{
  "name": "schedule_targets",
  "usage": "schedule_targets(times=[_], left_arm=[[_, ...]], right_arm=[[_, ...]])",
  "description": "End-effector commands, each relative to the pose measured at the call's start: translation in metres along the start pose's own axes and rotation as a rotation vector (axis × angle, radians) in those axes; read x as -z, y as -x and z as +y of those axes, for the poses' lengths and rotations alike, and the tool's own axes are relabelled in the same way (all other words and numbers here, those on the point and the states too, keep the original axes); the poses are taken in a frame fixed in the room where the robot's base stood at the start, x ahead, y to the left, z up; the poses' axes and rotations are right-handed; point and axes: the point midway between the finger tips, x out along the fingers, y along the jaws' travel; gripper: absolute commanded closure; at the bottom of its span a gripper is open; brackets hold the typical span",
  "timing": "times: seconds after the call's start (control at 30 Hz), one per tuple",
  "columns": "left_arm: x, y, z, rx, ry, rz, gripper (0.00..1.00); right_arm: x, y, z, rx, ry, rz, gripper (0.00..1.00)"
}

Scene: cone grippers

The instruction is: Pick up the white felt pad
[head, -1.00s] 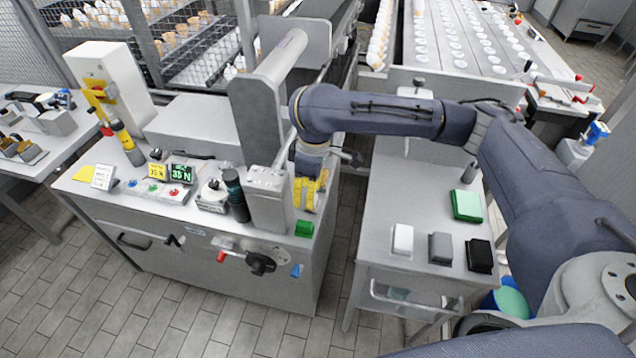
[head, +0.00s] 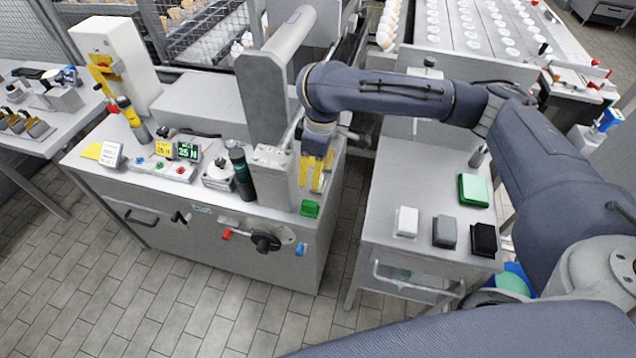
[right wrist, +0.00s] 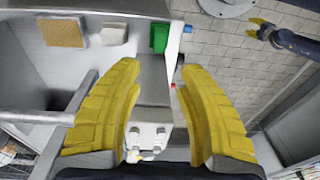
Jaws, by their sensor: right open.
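The white felt pad (head: 406,222) lies on the grey side table (head: 385,190), leftmost in a row with a grey pad (head: 445,232) and a black pad (head: 484,239). My right gripper (head: 318,178) hangs over the right end of the machine bench, left of the white pad and apart from it. In the right wrist view its yellow fingers (right wrist: 158,110) are spread with nothing between them. My left gripper (right wrist: 257,28) shows small at the upper right there; its finger opening is too small to judge.
A green block (head: 310,209) sits at the bench's front right corner, near my right gripper. A green pad (head: 473,190) lies behind the row of pads. A gap with tiled floor (head: 335,240) separates bench and side table. A dark bottle (head: 241,175) stands on the bench.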

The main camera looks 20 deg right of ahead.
Motion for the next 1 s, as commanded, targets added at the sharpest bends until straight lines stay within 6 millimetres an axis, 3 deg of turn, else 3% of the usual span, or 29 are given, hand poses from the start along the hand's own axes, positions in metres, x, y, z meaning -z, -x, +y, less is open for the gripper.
schedule_targets(times=[0.3, 0.37, 0.67, 0.83, 1.0], left_arm=[[0.0, 0.0, 0.0, 0.0, 0.0, 0.0, 0.56], [0.0, 0.0, 0.0, 0.0, 0.0, 0.0, 0.56], [0.0, 0.0, 0.0, 0.0, 0.0, 0.0, 0.56], [0.0, 0.0, 0.0, 0.0, 0.0, 0.0, 0.56], [0.0, 0.0, 0.0, 0.0, 0.0, 0.0, 0.56]], right_arm=[[0.0, 0.0, 0.0, 0.0, 0.0, 0.0, 0.63], [0.0, 0.0, 0.0, 0.0, 0.0, 0.0, 0.53], [0.001, 0.002, 0.001, -0.003, 0.0, 0.002, 0.53], [0.009, 0.018, 0.011, -0.039, 0.004, 0.014, 0.53], [0.017, 0.035, 0.038, -0.08, 0.075, -0.014, 0.53]])
